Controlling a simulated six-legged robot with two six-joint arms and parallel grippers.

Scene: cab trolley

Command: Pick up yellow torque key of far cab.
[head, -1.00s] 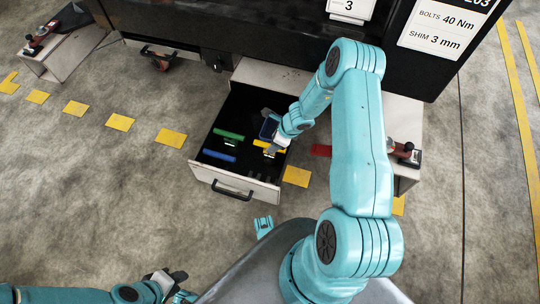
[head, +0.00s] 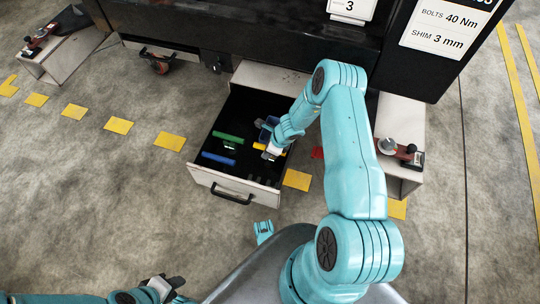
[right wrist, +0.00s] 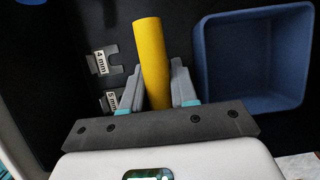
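The yellow torque key (head: 261,146) is in the open drawer (head: 235,187), partly hidden by my right arm. In the right wrist view the yellow key (right wrist: 152,55) is a plain cylinder running between the two fingers of my right gripper (right wrist: 160,88). A finger stands on each side of it, with what looks like a narrow gap. My right gripper (head: 272,150) is down inside the drawer. My left gripper (head: 168,284) is at the lower left, away from the drawer; its finger opening is unclear.
A green bar (head: 228,138) and a blue bar (head: 218,158) lie left in the drawer. A blue bin (right wrist: 255,60) is close to the right finger. Slotted shims (right wrist: 105,60) lie on the left. A red block (head: 317,153) is right of the drawer.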

